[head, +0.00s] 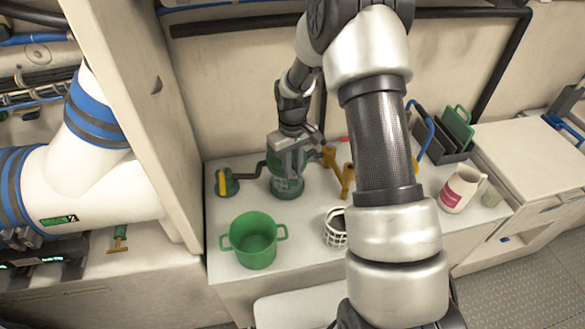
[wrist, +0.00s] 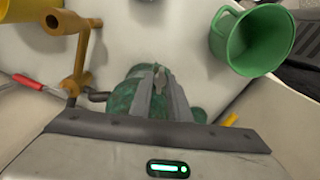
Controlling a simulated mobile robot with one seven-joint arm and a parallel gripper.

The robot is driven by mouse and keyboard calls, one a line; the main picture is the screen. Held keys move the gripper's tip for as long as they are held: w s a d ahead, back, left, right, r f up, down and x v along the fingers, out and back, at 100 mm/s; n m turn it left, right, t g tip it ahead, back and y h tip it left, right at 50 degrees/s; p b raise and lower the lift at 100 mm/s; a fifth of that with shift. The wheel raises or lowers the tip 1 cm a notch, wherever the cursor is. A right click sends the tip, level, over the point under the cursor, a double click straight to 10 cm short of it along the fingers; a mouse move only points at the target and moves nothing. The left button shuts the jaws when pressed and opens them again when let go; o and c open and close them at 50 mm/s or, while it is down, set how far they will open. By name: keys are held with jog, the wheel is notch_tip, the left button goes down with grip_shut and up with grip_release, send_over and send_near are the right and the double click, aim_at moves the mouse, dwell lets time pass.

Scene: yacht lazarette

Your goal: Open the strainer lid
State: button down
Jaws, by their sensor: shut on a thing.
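The strainer (head: 288,187) is a green, partly see-through cylinder standing upright on the white counter, with dark pipes at its sides. My gripper (head: 290,158) points down over its top. In the wrist view my gripper's fingers (wrist: 158,90) are closed together on a small greyish piece at the strainer's top, which looks like the lid's grip. The green strainer body (wrist: 125,95) shows beside and behind the fingers. Most of the lid is hidden by my gripper, so I cannot tell whether it is seated or turned.
A green two-handled bucket (head: 253,243) stands in front, with a white basket (head: 336,228) to its right. A yellow-handled green valve (head: 226,183) is left of the strainer; brass pipework (head: 346,178) is right. A labelled jug (head: 458,190) and grey caddy (head: 440,143) stand farther right.

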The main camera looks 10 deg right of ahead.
jog(key=shift+w+r+g+p, duration=0.25)
jog(key=shift+r+g+p, duration=0.05)
jog(key=shift+r+p, duration=0.35)
jog(key=shift+w+f, duration=0.1)
jog(key=shift+f, duration=0.05)
jog(key=shift+r, duration=0.2)
jog(key=shift+w+r, duration=0.1)
jog(key=shift+w, duration=0.05)
dwell(0.4)
jog(key=c, duration=1.8)
grip_release()
jog(key=shift+o, duration=0.7)
jog(key=shift+s, duration=0.2)
notch_tip(320, 180, up, 17)
jog(key=w, duration=0.1)
